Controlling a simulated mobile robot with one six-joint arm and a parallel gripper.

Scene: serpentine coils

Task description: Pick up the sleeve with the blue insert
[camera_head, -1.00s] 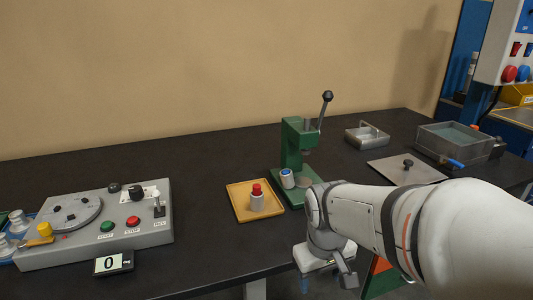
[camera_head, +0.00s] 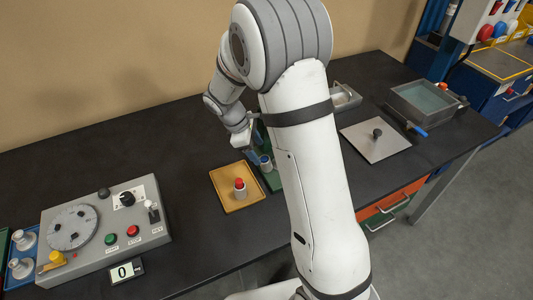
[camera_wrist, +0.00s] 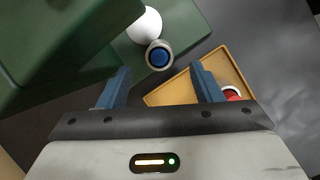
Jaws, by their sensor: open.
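The sleeve with the blue insert (camera_wrist: 158,56) is a short grey cylinder with a blue round top. In the wrist view it stands on the green press base, ahead of and between my fingers. In the head view this sleeve (camera_head: 265,163) shows small, right of the yellow tray, beside my arm. My gripper (camera_wrist: 162,80) is open and empty, its two blue fingers apart, with the sleeve beyond the fingertips. In the head view my arm hides most of the green press (camera_head: 272,181).
A yellow tray (camera_head: 226,200) holds a sleeve with a red insert (camera_head: 240,187); the tray (camera_wrist: 184,91) is close by my right finger. The green press body (camera_wrist: 60,40) fills the wrist view's upper left. A white round part (camera_wrist: 145,24) sits behind the sleeve. A grey control box (camera_head: 105,225) stands left.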

